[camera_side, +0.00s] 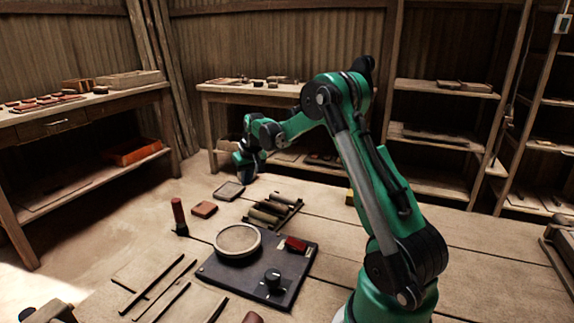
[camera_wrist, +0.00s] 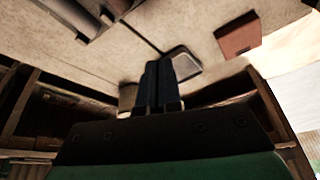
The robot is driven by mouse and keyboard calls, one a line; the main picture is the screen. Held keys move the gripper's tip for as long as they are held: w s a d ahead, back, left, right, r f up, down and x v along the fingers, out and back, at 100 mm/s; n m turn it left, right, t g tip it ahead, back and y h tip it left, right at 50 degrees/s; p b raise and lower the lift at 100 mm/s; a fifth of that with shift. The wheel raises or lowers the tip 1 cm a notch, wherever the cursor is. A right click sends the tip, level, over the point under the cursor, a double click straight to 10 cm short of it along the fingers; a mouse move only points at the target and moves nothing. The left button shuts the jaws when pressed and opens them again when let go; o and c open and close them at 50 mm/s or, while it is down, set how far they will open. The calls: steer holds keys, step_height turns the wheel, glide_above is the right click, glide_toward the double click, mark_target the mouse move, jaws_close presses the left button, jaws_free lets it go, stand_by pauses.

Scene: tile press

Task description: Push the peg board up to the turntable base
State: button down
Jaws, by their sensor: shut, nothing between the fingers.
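The peg board (camera_side: 289,221) appears to be the dark rack holding several olive rollers, lying just behind the turntable base. The turntable base (camera_side: 228,271) is a dark square plate with a pale round disc (camera_side: 238,240), a red block and a black knob. The gap between board and base looks narrow; I cannot tell whether they touch. My gripper (camera_side: 246,172) is shut and empty, behind and left of the peg board and apart from it. In the wrist view my shut fingers (camera_wrist: 160,68) point toward the tabletop, and part of the rack (camera_wrist: 82,14) shows at upper left.
A small dark-rimmed tray (camera_side: 229,191) lies near my gripper, with a terracotta tile (camera_side: 204,209) and an upright red-brown handled tool (camera_side: 179,216) further left. Several dark bars (camera_side: 158,287) lie at front left. The tabletop right of the peg board is mostly clear.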

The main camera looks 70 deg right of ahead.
mark_target(256, 207)
steer(key=x, duration=0.5)
steer(key=shift+f, duration=0.25)
steer(key=shift+s+a, duration=0.5)
steer(key=shift+s, duration=0.35)
steer(key=shift+s+a, duration=0.5)
steer(key=shift+s, duration=0.35)
steer(key=shift+s+a, duration=0.3)
steer(key=shift+s, duration=0.2)
steer(key=shift+s+a, duration=0.3)
steer(key=shift+s, duration=0.2)
steer(key=shift+w, duration=0.1)
